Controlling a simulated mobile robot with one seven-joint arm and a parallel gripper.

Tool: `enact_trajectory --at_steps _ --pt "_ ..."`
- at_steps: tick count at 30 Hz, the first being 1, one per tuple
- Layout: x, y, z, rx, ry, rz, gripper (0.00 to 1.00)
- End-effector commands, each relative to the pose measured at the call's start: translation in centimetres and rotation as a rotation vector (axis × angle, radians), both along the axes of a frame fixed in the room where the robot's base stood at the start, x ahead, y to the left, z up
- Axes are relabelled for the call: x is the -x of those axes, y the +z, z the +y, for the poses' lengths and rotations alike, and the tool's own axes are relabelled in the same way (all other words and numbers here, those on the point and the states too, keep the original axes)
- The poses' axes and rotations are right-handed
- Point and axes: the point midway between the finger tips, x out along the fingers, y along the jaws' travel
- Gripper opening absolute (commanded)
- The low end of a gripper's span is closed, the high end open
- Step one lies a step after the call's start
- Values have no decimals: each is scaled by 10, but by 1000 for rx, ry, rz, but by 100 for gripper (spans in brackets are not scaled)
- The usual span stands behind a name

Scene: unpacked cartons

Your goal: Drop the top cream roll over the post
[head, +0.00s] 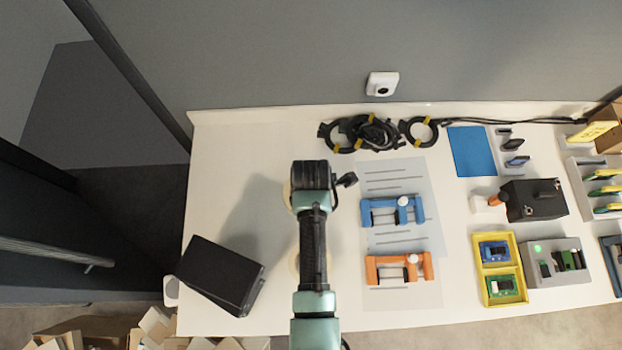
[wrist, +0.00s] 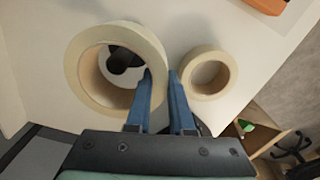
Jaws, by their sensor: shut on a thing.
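A large cream roll (wrist: 85,85) is in my gripper (wrist: 161,76) in the wrist view. One finger is inside its hole and the other outside, so the jaws are shut on its wall. In the head view only a sliver of a cream roll (head: 287,194) shows beside my arm, which hides the gripper. A smaller-looking cream roll (wrist: 219,88) lies apart to the right in the wrist view; its edge also shows in the head view (head: 293,263). A dark shape (wrist: 123,60) shows through the held roll's hole; I cannot tell whether it is the post.
A black box (head: 220,275) sits at the table's front left. Coiled black cables (head: 362,132) lie at the back. The white table (head: 215,170) is clear at back left.

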Motion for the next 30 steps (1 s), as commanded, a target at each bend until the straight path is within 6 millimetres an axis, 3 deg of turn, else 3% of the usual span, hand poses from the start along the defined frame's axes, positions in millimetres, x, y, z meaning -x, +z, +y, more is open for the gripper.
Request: enact_trajectory --at_steps 12,13,18,24,28,30 --pt "-1 -16 0 0 0 -2 0" --pt "-1 -15 0 0 0 -2 26" --pt "0 -15 0 0 0 -1 55" --pt "0 -15 0 0 0 -1 55" --pt "0 -16 0 0 0 1 77" --pt "0 -15 0 0 0 1 80"
